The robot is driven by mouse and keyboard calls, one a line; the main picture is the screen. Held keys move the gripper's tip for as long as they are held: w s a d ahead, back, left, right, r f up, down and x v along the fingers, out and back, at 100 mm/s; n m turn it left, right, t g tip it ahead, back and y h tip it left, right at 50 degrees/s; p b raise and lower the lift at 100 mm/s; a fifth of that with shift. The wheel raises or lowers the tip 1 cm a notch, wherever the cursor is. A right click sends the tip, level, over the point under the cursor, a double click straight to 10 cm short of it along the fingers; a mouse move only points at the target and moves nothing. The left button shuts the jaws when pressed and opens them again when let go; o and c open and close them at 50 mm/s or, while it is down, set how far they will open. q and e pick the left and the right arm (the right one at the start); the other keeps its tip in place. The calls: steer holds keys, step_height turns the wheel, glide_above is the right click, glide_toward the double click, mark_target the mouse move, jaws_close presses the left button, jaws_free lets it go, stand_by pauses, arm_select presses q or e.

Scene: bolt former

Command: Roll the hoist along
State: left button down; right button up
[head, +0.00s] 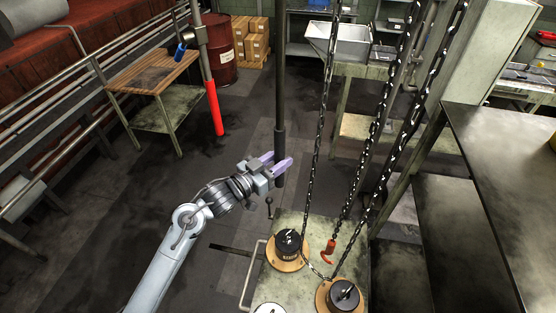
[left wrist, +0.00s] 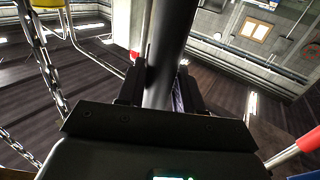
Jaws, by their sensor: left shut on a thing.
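My left gripper (head: 276,170) is shut on a dark vertical pole (head: 281,85), near its thicker lower end. In the left wrist view the pole (left wrist: 168,50) runs up between the two fingers. The hoist's chains (head: 378,130) hang to the right of the pole, and a red hook (head: 329,252) hangs low among them. The hoist's body above is out of view. My right gripper is not in view.
A cart (head: 305,222) below the chains carries dark round parts on wooden discs (head: 288,248). A red-ended pole (head: 214,108) hangs at left near a wooden-topped table (head: 150,72). A grey bench (head: 515,150) stands at right. Open floor (head: 130,195) lies at left.

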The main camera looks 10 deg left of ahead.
arm_select(q)
steer(key=shift+d, duration=0.15)
steer(key=s+d, duration=1.1)
steer(key=d, duration=0.2)
steer(key=shift+s+d+f, duration=0.15)
steer(key=shift+d, duration=0.15)
stand_by(1.2)
steer(key=shift+s+d, duration=0.15)
steer(key=shift+d, duration=0.05)
stand_by(0.4)
steer(key=shift+c, duration=2.4)
jaws_free()
